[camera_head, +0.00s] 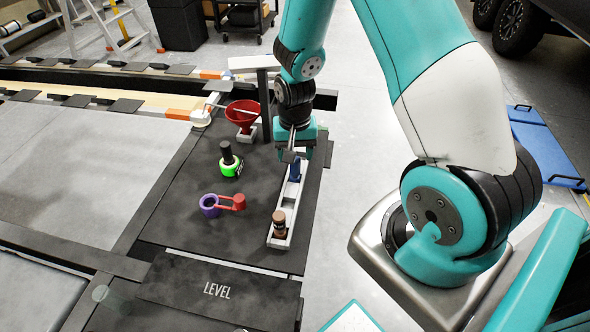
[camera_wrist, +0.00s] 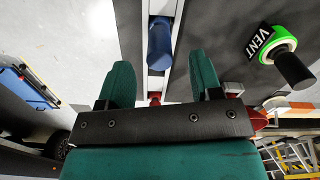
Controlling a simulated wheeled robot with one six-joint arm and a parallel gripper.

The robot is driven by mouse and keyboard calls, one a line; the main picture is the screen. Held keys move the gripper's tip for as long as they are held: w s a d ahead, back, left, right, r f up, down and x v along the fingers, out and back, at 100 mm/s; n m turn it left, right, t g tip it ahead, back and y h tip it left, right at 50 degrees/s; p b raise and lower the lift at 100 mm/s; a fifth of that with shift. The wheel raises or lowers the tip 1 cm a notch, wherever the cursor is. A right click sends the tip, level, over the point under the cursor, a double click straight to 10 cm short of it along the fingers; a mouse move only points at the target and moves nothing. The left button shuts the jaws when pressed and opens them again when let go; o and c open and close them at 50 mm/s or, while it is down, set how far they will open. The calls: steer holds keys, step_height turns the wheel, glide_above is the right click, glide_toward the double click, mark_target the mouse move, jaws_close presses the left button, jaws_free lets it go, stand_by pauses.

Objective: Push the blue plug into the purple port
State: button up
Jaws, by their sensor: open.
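The blue plug (camera_head: 295,172) stands in the far part of a light grey narrow tray (camera_head: 284,205) on the dark deck. In the wrist view the blue plug (camera_wrist: 160,44) lies just ahead of and between the fingers. My gripper (camera_head: 296,152) is above the tray's far end, with its fingers (camera_wrist: 160,75) apart and nothing between them. The purple port (camera_head: 209,206) is a ring on the deck left of the tray, with a red piece (camera_head: 236,202) attached at its right side. The port is not seen in the wrist view.
A brown-and-black plug (camera_head: 279,222) stands in the tray's near end. A green ring with a black plug (camera_head: 229,162), labelled VENT in the wrist view, and a red funnel (camera_head: 243,112) stand left of the tray.

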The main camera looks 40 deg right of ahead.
mark_target(295, 166)
steer(key=shift+w+d+f+p, duration=0.1)
steer(key=shift+f+p, duration=0.25)
steer(key=shift+f, duration=1.05)
steer(key=shift+w+f+p, duration=0.1)
steer(key=shift+f+p, duration=0.25)
steer(key=shift+f, duration=1.05)
steer(key=c, duration=1)
steer(key=shift+r, duration=0.1)
